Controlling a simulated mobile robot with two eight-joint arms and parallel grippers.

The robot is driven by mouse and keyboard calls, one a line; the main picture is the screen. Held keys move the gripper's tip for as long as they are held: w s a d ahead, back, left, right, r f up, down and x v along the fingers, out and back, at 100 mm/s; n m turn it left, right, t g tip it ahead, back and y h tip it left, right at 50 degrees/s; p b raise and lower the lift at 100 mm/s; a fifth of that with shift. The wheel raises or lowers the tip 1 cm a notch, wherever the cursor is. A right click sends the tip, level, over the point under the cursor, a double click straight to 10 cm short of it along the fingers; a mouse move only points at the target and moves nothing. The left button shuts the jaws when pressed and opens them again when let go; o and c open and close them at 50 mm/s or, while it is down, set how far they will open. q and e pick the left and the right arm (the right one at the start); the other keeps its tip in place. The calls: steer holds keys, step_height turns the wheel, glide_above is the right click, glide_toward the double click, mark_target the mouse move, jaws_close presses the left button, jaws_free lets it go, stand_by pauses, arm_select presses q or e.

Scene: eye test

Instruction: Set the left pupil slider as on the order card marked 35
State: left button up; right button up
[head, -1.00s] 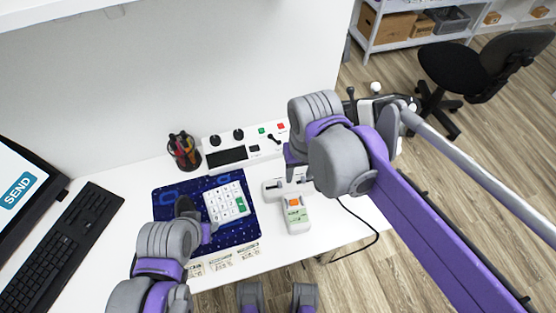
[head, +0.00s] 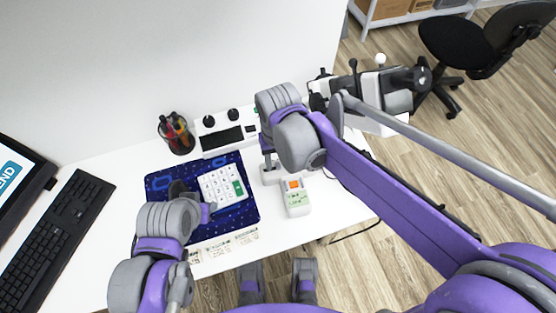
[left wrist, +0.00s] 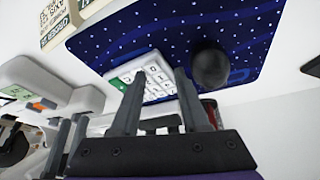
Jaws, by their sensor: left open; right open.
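I cannot pick out the left pupil slider. A white panel (head: 212,143) with two black knobs and a dark display stands at the back of the desk, its right part hidden by my right arm. Paper cards (head: 240,238) lie along the front edge; their print is too small to read in the head view. Cards also show in the left wrist view (left wrist: 58,18). My left gripper (head: 207,209) is open over the blue mat, beside the keypad; its fingers show in the left wrist view (left wrist: 158,105). My right gripper (head: 268,162) is open, just above a small white block (head: 270,177).
A white keypad (head: 220,187) and a dark rounded object (left wrist: 210,68) lie on the starry blue mat (head: 238,215). A white handheld device (head: 296,203) with an orange button lies to the right. A pen cup (head: 176,138) and black keyboard (head: 58,225) stand left.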

steer(key=shift+f, duration=0.2)
steer(key=shift+c, duration=0.2)
jaws_close()
